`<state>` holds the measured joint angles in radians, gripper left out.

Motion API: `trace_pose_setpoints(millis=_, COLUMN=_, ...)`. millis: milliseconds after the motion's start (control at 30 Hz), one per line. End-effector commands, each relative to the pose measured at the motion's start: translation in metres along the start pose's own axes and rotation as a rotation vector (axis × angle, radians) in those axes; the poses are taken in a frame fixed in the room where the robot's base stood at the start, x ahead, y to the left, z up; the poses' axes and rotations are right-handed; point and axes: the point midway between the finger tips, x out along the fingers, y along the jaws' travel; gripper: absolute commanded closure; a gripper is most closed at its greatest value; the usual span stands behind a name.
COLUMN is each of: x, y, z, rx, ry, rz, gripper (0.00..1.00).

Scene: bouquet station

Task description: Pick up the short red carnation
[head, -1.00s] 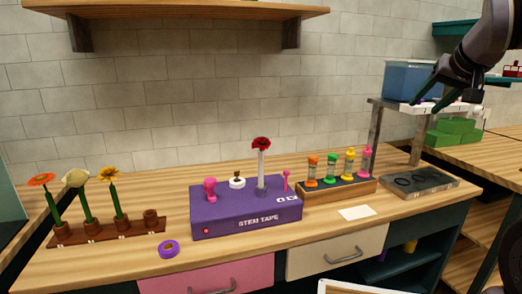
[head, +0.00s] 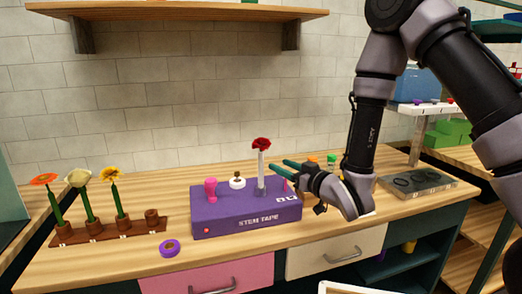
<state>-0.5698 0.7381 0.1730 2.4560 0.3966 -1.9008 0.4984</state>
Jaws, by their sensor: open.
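The red carnation (head: 261,144) stands upright on a pale stem (head: 261,165) in a holder on top of the purple stem tape box (head: 240,212). My gripper (head: 282,170) has come in from the right, with its teal fingers pointing left toward the stem. It is open. The fingertips are close to the stem, below the bloom; I cannot tell from this view whether the stem lies between them. My arm hides most of the rack of coloured tubes.
A brown rack (head: 110,232) with several flowers stands at the left. A pink knob (head: 211,190) and a white spool (head: 237,183) rise from the box. A grey tray (head: 417,182) lies at the right.

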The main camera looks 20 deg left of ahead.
Motion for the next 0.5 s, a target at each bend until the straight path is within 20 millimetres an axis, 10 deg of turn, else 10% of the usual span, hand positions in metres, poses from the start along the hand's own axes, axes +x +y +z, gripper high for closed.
trace_pose_setpoints(millis=500, x=0.051, y=-0.021, z=0.007, rx=-0.012, ry=0.027, rz=-0.045, gripper=0.46)
